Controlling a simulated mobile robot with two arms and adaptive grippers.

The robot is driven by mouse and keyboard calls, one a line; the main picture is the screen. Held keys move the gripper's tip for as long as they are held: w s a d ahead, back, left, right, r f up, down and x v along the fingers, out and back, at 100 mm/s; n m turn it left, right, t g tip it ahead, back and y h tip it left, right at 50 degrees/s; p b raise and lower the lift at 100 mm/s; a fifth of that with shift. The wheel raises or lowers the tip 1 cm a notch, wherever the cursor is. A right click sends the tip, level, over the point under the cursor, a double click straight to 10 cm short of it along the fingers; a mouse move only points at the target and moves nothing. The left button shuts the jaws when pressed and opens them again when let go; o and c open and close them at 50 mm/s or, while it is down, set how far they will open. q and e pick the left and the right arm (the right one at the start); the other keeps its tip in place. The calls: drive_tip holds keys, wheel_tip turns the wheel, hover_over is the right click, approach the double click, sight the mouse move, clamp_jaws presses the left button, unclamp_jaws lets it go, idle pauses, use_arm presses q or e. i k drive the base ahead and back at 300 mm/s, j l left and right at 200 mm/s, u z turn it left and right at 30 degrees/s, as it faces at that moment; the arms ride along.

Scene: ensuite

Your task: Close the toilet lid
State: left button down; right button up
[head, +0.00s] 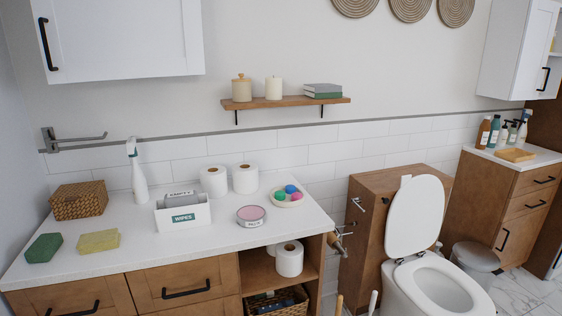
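The toilet lid (415,216) is white and stands raised, leaning back toward a wooden cabinet behind the toilet. The white toilet bowl (418,292) is below it at the lower right, with its opening uncovered. The hinge area (408,259) shows at the lid's lower edge. The front of the bowl is cut off by the bottom of the view. Neither of my grippers is in view.
A wooden cabinet (370,225) backs the toilet. A white counter (110,262) with wipes, rolls and sponges fills the left. Upright handles (372,304) stand left of the bowl. A grey bin (474,258) stands right, before another wooden cabinet (500,195).

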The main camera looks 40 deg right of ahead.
sight(414, 219)
drive_tip(key=z, duration=2.15)
drive_tip(key=i+z, duration=0.35)
drive_tip(key=i, duration=0.2)
drive_tip(key=i+j+z, duration=0.3)
drive_tip(key=i, duration=0.25)
drive_tip(key=l, duration=0.1)
